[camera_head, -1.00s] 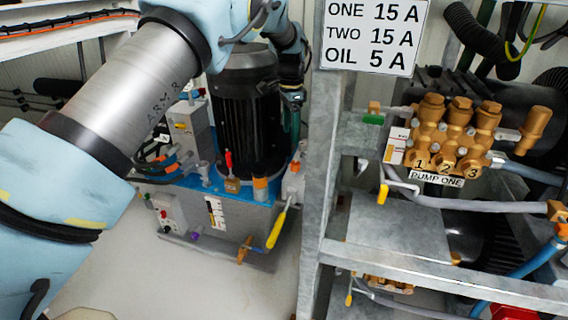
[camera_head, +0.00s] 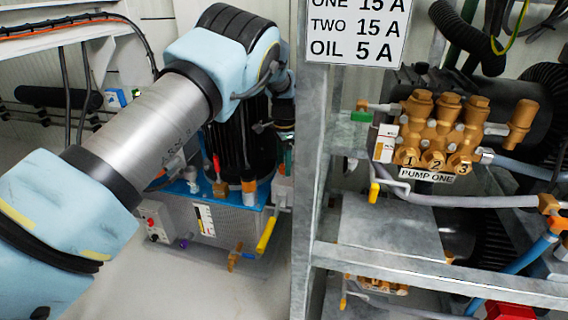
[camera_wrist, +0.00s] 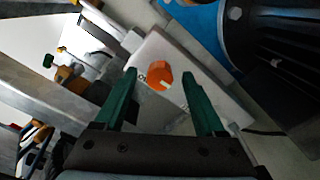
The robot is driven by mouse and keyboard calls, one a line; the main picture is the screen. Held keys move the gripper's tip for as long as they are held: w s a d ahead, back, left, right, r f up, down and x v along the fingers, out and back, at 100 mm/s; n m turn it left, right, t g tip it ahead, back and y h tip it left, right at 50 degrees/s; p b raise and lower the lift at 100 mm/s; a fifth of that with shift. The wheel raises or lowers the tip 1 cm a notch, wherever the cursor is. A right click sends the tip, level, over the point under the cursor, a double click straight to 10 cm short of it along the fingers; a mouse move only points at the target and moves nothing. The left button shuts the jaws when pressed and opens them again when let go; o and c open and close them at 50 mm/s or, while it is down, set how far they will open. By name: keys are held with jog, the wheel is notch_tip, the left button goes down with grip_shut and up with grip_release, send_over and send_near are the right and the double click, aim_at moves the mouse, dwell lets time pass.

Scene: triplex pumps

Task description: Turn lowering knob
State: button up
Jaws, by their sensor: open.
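An orange faceted knob (camera_wrist: 160,77) sits on a pale grey block (camera_wrist: 181,58) in the wrist view. I take it as the lowering knob; its label is only partly legible. My gripper (camera_wrist: 159,75) is open, with one green finger on each side of the knob in the picture. I cannot tell how far the fingertips are above it, and no contact shows. In the head view the gripper (camera_head: 288,152) is small and partly hidden by my wrist, above the grey block at the right end of the blue-topped tank.
A black motor (camera_head: 232,140) stands on the blue tank top (camera_head: 180,187), close left of my wrist. A grey steel frame (camera_head: 308,200) rises just right. A yellow lever (camera_head: 267,235) hangs below. Brass pump one (camera_head: 435,130) is at right.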

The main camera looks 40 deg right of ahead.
grip_shut()
dwell(0.6)
